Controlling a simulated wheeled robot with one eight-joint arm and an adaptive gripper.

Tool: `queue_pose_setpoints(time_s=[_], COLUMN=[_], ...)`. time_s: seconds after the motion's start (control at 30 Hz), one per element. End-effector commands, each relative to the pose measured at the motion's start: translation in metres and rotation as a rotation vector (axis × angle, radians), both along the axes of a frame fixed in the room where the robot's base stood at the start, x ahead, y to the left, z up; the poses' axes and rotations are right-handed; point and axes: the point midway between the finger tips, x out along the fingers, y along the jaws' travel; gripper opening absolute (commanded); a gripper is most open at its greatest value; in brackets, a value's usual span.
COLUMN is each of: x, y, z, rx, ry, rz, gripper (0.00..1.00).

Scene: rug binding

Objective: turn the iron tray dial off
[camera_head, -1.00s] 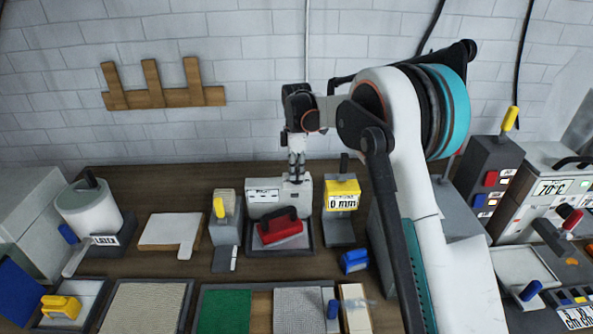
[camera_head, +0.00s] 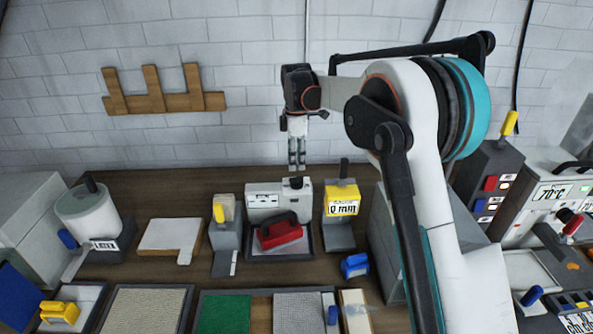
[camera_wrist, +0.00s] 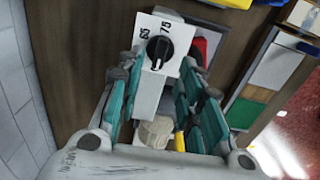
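The iron tray (camera_head: 306,253) is a dark grey tray with a red iron (camera_head: 280,231) in it. A white box (camera_head: 265,214) stands at its back, with a small display (camera_head: 263,197) on the front showing short dash-like marks. The black dial (camera_head: 296,183) is on top of the box at its right. In the wrist view the dial (camera_wrist: 160,48) has a pale mark on its lower side, with "65" and "75" printed around it. My gripper (camera_head: 297,167) points down just above the dial, apart from it. Its teal fingers (camera_wrist: 165,65) are spread and empty.
A yellow gauge (camera_head: 342,203) reading "0 mm" stands close on the right of the box. A grey holder (camera_head: 226,235) with a yellow handle stands on its left. A wooden rack (camera_head: 165,99) hangs on the wall behind. A blue-handled block (camera_head: 354,265) lies in front.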

Motion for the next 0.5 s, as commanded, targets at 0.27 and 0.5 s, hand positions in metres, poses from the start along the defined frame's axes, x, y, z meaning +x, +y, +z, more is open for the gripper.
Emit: queue_pose_setpoints(time_s=[0.27,0.5], x=[0.0,0.0], y=[0.0,0.0], z=[0.044,0.054], rx=[0.0,0.0], ry=[0.0,0.0], rz=[0.0,0.0], gripper=[0.33,0.33])
